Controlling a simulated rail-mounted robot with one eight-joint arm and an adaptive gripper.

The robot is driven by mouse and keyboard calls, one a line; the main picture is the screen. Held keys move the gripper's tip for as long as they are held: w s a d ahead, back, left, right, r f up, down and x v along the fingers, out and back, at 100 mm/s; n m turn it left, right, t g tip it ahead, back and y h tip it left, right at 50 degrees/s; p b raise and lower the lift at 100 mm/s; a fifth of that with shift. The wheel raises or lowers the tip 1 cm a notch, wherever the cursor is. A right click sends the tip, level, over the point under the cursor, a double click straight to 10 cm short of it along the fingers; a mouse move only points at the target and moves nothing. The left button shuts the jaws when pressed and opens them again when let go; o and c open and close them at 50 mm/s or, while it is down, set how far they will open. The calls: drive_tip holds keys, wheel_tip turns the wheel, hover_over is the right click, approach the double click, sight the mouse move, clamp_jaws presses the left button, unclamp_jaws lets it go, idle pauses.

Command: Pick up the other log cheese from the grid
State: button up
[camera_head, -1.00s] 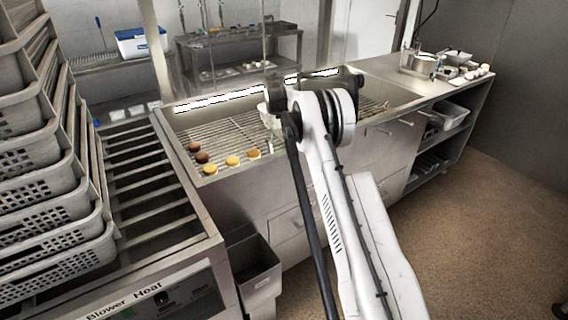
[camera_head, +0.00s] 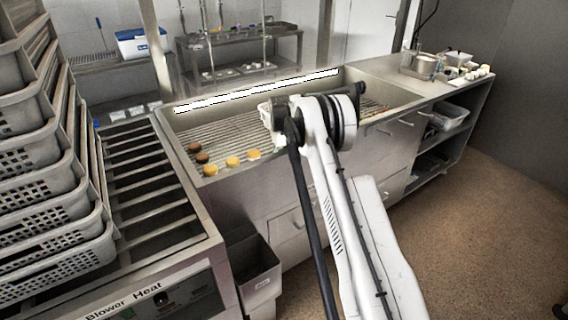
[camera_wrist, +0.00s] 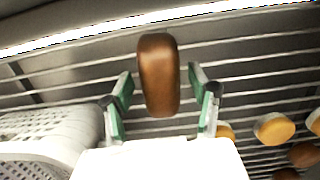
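A brown log cheese (camera_wrist: 158,75) lies on the metal grid (camera_wrist: 255,95) in the wrist view, its long side pointing away from me. My gripper (camera_wrist: 160,92) is open, with one green-padded finger on each side of the log's near part. A gap shows between the log and each finger. In the head view the grid (camera_head: 225,132) lies in the long steel counter, and my arm hides the log cheese and most of the gripper.
A white perforated basket (camera_wrist: 45,140) is close to the left finger; it also shows in the head view (camera_head: 265,112). Several round yellow and brown cheeses (camera_wrist: 274,127) lie on the grid to the right. The counter's raised walls surround the grid.

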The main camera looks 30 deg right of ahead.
drive_tip(key=c, duration=1.2)
